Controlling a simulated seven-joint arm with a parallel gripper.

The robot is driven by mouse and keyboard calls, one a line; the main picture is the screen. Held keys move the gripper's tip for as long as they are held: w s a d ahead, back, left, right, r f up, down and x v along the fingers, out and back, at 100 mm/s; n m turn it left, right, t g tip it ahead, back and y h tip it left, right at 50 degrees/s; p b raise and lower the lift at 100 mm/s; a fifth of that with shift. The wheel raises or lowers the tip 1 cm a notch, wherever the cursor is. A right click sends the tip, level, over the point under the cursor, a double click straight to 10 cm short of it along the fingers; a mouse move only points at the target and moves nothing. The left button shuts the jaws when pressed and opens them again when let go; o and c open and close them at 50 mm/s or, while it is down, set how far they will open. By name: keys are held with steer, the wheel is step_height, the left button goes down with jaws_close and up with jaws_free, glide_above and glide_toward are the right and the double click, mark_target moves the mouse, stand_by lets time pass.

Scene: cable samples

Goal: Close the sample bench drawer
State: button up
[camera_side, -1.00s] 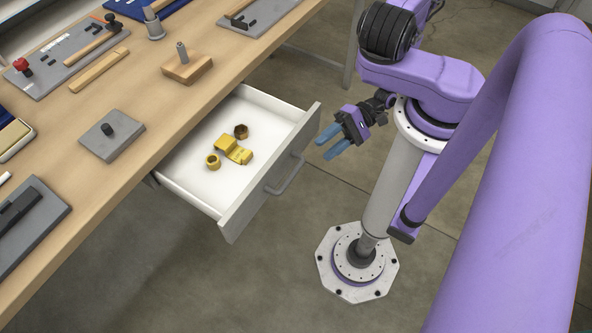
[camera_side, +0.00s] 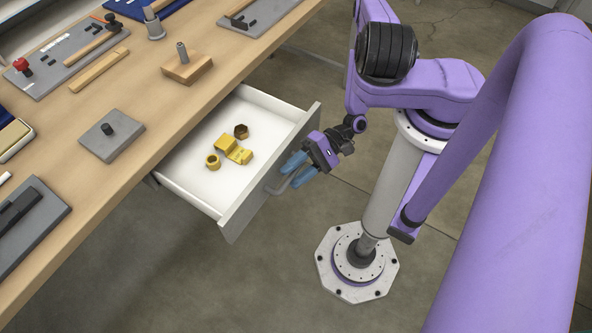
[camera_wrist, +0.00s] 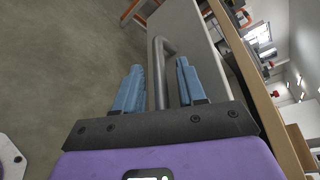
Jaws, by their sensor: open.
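The white sample bench drawer (camera_side: 194,187) stands pulled out from under the wooden bench top in the side view. Its grey front panel (camera_side: 240,216) carries a grey bar handle (camera_side: 272,191). Yellow parts (camera_side: 226,147) and a brown nut (camera_side: 241,131) lie inside. My gripper (camera_side: 294,169) is open at the handle, its blue fingers partly covering it. In the wrist view, the handle (camera_wrist: 158,75) runs between the two open fingers of my gripper (camera_wrist: 160,85); I cannot tell whether either finger touches it. The front panel (camera_wrist: 200,45) is to the right there.
The wooden bench top (camera_side: 150,85) above the drawer holds a grey plate with a peg (camera_side: 112,135), a wooden block with a metal pin (camera_side: 187,68) and other boards. The floor (camera_side: 180,270) in front of and below the drawer is clear.

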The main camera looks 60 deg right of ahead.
mark_target(218, 131)
jaws_close()
steer(key=shift+w, duration=0.1)
steer(key=w, duration=2.4)
steer(key=shift+w+d, duration=0.1)
steer(key=shift+w, duration=0.1)
steer(key=shift+w+r, duration=0.1)
jaws_free()
